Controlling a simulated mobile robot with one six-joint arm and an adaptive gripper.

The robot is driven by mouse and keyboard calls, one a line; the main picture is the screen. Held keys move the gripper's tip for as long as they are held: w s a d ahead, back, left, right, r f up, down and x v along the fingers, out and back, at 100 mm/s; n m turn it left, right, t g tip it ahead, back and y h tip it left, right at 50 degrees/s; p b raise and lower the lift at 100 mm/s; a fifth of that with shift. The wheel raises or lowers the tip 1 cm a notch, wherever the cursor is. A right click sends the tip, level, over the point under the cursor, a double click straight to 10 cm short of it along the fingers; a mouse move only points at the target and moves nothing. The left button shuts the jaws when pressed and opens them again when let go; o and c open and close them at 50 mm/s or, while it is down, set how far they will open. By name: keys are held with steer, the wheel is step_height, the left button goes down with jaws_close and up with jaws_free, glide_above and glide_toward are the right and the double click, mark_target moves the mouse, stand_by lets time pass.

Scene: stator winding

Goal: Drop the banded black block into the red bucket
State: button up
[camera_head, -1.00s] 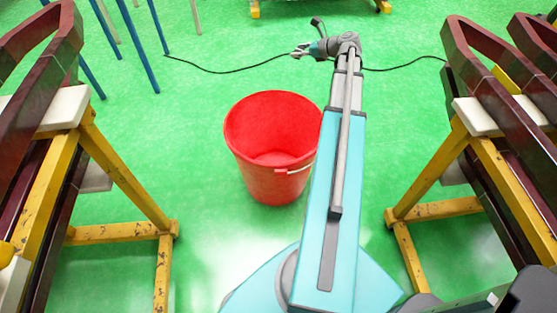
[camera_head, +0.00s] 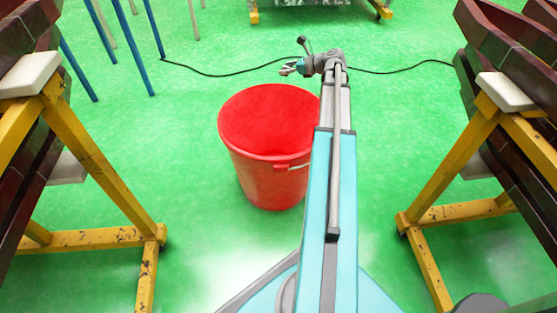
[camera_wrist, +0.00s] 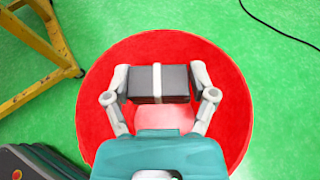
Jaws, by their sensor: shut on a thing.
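The banded black block (camera_wrist: 175,83) is dark with a thin light band across its middle. It is crosswise between the fingers of my gripper (camera_wrist: 160,84) in the wrist view, and the gripper is shut on its two ends. The red bucket (camera_wrist: 105,65) lies behind and below the block there, its round rim surrounding it in the picture. In the head view the red bucket (camera_head: 267,180) stands upright on the green floor, left of my arm. My gripper (camera_head: 285,70) appears above its far rim in the picture; the block is too small to make out there.
Yellow trestles stand on the left (camera_head: 100,165) and right (camera_head: 465,160), carrying white pads and dark red-brown coil frames. A black cable (camera_head: 215,75) runs along the floor beyond the bucket. Blue legs (camera_head: 145,50) stand at the far left. Green floor around the bucket is clear.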

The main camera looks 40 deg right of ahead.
steer(key=w+a+f+b, duration=0.1)
steer(key=w+f+b, duration=0.2)
steer(key=f+b, duration=0.7)
steer(key=shift+a+f, duration=0.2)
steer(key=shift+f, duration=0.75)
steer(key=shift+b, duration=0.35)
step_height(320, 180, down, 6)
steer(key=b, duration=0.5)
steer(key=shift+b, duration=0.4)
steer(key=o, duration=1)
steer(key=shift+o, duration=0.2)
steer(key=shift+w, duration=0.1)
